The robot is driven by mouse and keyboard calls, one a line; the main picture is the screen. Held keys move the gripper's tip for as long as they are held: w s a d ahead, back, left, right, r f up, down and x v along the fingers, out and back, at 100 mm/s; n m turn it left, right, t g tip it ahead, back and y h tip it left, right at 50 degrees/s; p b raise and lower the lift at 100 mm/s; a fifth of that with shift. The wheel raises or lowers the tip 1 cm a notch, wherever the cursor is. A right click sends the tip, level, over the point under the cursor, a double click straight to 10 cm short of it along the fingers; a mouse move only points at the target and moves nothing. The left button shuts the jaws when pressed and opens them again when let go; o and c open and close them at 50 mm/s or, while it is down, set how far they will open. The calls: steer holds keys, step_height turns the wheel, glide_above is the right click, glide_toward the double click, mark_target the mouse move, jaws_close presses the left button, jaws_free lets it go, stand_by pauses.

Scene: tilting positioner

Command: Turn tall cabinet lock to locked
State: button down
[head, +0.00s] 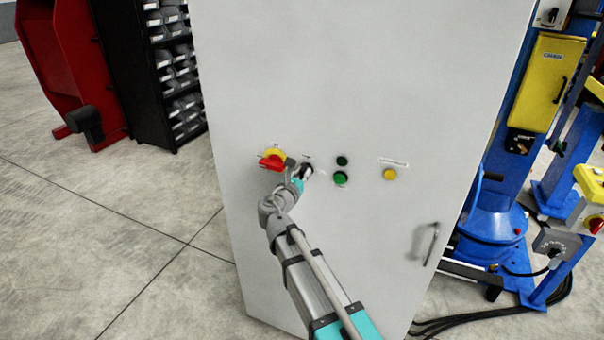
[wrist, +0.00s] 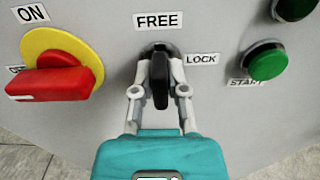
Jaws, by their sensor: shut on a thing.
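The tall grey cabinet (head: 330,100) stands in front of me with a row of controls on its door. Its lock is a black knob (wrist: 160,80) between a FREE label (wrist: 157,20) above and a LOCK label (wrist: 202,59) to the right. The knob's handle looks upright, in line with FREE. My gripper (wrist: 158,88) is shut on the black knob, one finger on each side. In the head view my gripper (head: 304,175) is at the cabinet face, and it partly hides the knob.
A red rotary switch (wrist: 55,80) on a yellow plate sits close left of the knob. Green buttons (head: 341,178), a yellow button (head: 390,174) and a door handle (head: 424,244) are to the right. Blue machinery (head: 490,230) stands right of the cabinet.

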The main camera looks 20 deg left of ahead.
steer(key=shift+m, duration=0.3)
steer(key=m, duration=0.4)
steer(key=shift+d, duration=0.1)
steer(key=m, duration=0.4)
steer(key=shift+d+m, duration=0.1)
steer(key=shift+m, duration=0.3)
steer(key=m, duration=0.4)
steer(key=shift+f+m, duration=0.15)
steer(key=shift+m, duration=2.15)
steer(key=shift+f, duration=0.1)
steer(key=c, duration=0.7)
jaws_free()
steer(key=shift+o, duration=0.2)
